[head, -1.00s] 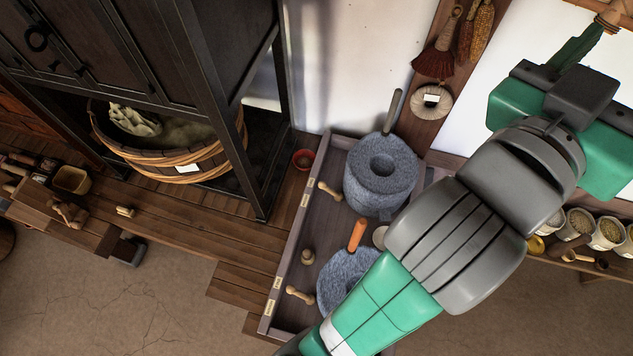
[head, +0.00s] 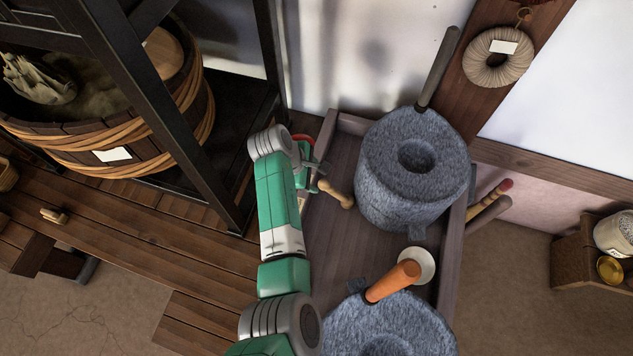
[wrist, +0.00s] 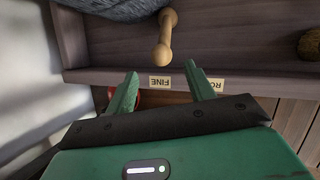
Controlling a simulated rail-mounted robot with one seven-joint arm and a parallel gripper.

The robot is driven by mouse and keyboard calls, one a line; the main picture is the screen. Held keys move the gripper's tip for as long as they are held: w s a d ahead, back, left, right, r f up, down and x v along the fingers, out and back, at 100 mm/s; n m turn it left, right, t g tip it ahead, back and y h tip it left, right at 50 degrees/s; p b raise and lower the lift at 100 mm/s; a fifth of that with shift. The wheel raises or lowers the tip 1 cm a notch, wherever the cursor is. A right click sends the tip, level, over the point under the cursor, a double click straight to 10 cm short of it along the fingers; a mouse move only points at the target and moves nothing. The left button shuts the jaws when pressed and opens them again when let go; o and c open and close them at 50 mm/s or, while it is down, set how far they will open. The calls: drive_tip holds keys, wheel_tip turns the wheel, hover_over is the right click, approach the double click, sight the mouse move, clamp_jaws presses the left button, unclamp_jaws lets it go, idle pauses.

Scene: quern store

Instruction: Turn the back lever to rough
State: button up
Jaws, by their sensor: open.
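The back lever (head: 337,193) is a pale wooden handle with a rounded end, beside the grey back quern (head: 400,175). In the wrist view the lever (wrist: 165,42) points at the FINE label (wrist: 159,83) on the tray rim. The label marked RO (wrist: 216,86), its rest hidden by a finger, is to the right of it. My gripper (wrist: 162,72) is open and empty, its fingertips just short of the lever's end, apart from it. In the head view my gripper (head: 312,180) is at the tray's left rim, partly hidden by my arm.
The front quern (head: 390,325) has an orange handle (head: 393,281). A brown round knob (wrist: 311,44) is at the right in the wrist view. A black frame (head: 165,110) with a wooden tub (head: 110,150) stands left of the tray (head: 340,140).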

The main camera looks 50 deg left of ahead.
sight(322, 183)
drive_tip(key=shift+d+f, duration=0.15)
drive_tip(key=shift+f, duration=0.15)
drive_tip(key=b+x, duration=0.4)
drive_tip(key=x, duration=0.3)
drive_tip(key=shift+w+f+b, duration=0.1)
drive_tip(key=shift+b, duration=0.2)
clamp_jaws()
